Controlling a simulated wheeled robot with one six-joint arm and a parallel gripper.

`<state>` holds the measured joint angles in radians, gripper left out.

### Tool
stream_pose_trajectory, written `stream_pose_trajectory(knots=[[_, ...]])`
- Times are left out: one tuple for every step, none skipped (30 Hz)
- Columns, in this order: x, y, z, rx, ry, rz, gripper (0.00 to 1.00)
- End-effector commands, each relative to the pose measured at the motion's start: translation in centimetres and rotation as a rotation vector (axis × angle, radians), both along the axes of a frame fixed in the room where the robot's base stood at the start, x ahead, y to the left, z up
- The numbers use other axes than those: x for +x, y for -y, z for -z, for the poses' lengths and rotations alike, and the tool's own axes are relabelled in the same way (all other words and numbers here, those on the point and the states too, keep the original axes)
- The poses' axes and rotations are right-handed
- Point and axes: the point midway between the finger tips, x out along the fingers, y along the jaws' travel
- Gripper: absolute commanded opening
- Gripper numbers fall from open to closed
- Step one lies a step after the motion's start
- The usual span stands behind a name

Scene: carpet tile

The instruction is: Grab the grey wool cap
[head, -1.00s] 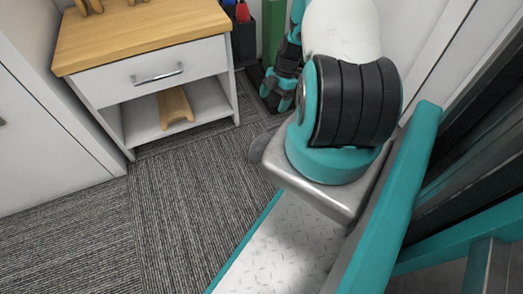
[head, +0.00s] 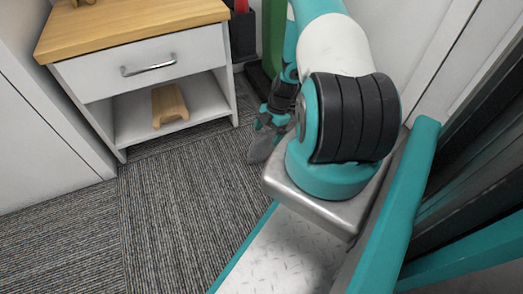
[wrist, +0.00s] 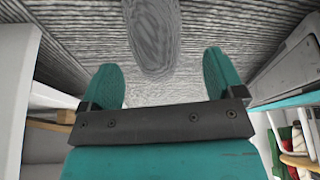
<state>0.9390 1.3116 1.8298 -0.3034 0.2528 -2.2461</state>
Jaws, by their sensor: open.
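A grey wool cap (head: 262,147) lies on the carpet beside the front corner of my base, partly hidden by my arm and gripper. In the wrist view the cap (wrist: 153,38) is a grey, knit-textured oval cut by the top edge, ahead of the space between the fingers. My gripper (head: 269,122) is open and points down just above the cap in the head view. Its two teal fingers (wrist: 164,78) stand apart in the wrist view with nothing between them.
A white nightstand (head: 75,105) with a wooden top and open shelf stands at left, a wooden object (head: 169,105) on the shelf. A white wall closes the right side behind my arm. Carpet (head: 185,195) is clear between nightstand and base.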

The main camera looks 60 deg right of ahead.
Motion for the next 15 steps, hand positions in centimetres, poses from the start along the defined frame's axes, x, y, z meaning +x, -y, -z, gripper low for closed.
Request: stream_pose_trajectory(knots=[[0.1, -0.3, 0.8, 0.001, 0.0, -0.002, 0.88], [0.2, -0.5, 1.2, 0.001, 0.0, -0.002, 0.88], [0.3, -0.7, 1.7, 0.001, 0.0, -0.002, 0.88], [0.4, -0.9, 2.0, 0.001, 0.0, -0.002, 0.88], [0.5, -1.1, 2.4, 0.001, 0.0, -0.001, 0.88], [0.7, -1.3, 2.9, 0.001, 0.0, -0.002, 0.88], [0.7, -1.5, 3.4, 0.001, -0.001, -0.003, 0.88], [0.8, -1.7, 3.7, 0.001, 0.0, -0.002, 0.88], [0.8, -1.9, 4.1, 0.001, 0.0, -0.001, 0.88], [0.8, -2.0, 4.3, 0.001, 0.0, -0.001, 0.88], [0.8, -2.0, 4.3, 0.001, 0.001, -0.001, 0.88], [0.8, -2.1, 4.3, 0.001, 0.001, -0.001, 0.88], [0.8, -2.1, 4.3, 0.001, 0.0, 0.0, 0.88], [0.8, -2.1, 4.2, 0.001, 0.0, 0.0, 0.88], [0.8, -2.1, 4.1, 0.001, 0.0, 0.0, 0.88]])
